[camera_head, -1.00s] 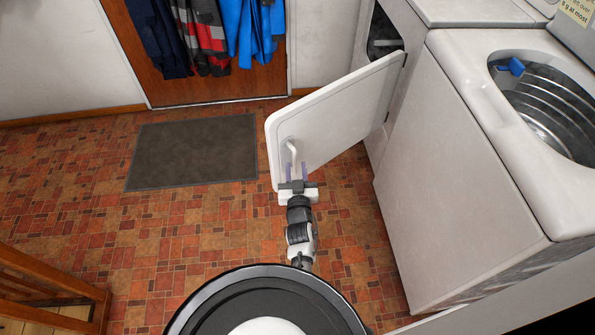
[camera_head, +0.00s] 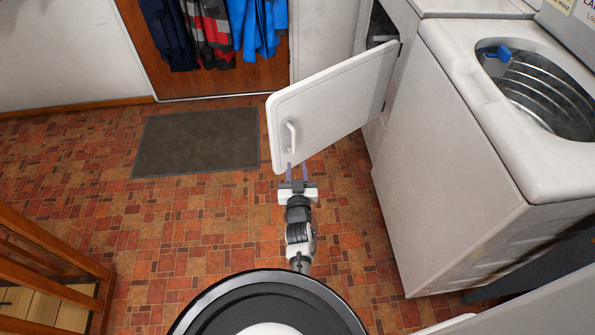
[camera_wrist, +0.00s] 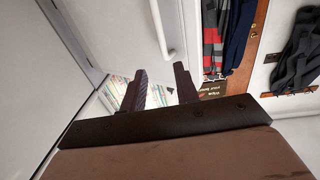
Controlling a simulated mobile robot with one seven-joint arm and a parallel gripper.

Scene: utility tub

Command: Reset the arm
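My gripper (camera_head: 297,172) is in front of and just below the door's handle (camera_head: 290,136) in the head view. Its two purple-grey fingers stand apart with nothing between them, so it is open and empty. In the wrist view my gripper (camera_wrist: 160,88) points toward the white door (camera_wrist: 118,38), and the white handle (camera_wrist: 162,30) lies beyond the fingertips, apart from them. The white dryer door (camera_head: 335,105) hangs wide open from its machine at the right.
A top-load washer (camera_head: 460,170) with an open lid and a blue item (camera_head: 494,54) at its rim stands at the right. A grey mat (camera_head: 197,141) lies on the tiled floor. Clothes (camera_head: 215,35) hang at the back. A wooden railing (camera_head: 50,250) is at lower left. The middle floor is clear.

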